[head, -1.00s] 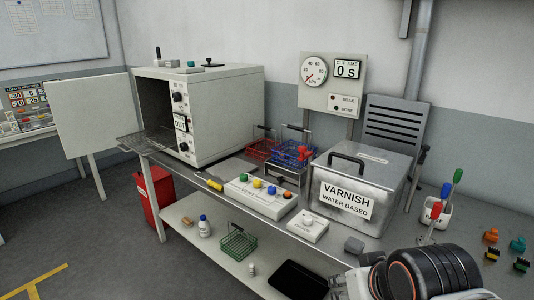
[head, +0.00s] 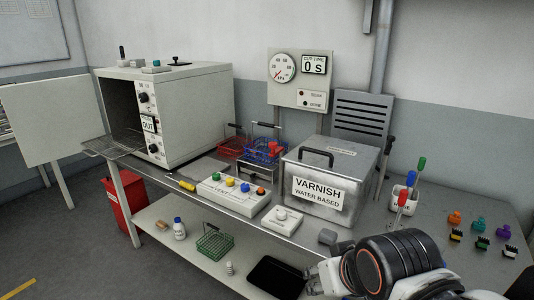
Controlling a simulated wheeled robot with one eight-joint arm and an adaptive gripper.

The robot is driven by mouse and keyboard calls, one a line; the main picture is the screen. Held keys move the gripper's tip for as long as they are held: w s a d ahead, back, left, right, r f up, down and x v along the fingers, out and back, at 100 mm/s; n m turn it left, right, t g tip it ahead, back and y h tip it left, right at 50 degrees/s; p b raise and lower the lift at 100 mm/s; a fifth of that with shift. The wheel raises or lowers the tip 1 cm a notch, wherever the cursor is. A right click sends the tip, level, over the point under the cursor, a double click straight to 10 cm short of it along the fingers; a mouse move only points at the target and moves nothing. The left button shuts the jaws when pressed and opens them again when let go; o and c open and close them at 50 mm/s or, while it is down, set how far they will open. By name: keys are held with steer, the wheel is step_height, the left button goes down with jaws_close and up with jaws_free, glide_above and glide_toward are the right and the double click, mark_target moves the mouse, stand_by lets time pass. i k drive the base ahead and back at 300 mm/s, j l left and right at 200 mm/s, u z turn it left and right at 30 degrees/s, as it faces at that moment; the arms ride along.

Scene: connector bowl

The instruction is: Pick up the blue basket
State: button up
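The blue wire basket (head: 264,149) sits on the bench behind the button panel, between the red basket and the varnish box. It has a tall dark handle, and something red shows at its top right. A small metal stand partly hides its lower front. My gripper (head: 312,284) shows only in part at the bottom, low in front of the bench and well apart from the blue basket. My dark round arm joint fills the bottom right. I cannot see whether the fingers are open or shut.
A red basket (head: 233,147) stands just left of the blue one. A metal varnish box (head: 326,215) stands to its right. A white oven (head: 190,105) with an open door is at left. A button panel (head: 232,203) lies in front. A green basket (head: 212,246) sits on the lower shelf.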

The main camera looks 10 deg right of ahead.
mark_target(261, 123)
steer(key=i+j, duration=0.3)
steer(key=i, duration=0.25)
steer(key=i+j+z, duration=0.15)
steer(key=i, duration=0.35)
steer(key=i+j, duration=0.45)
steer(key=i+l+z, duration=0.05)
steer(key=i, duration=0.05)
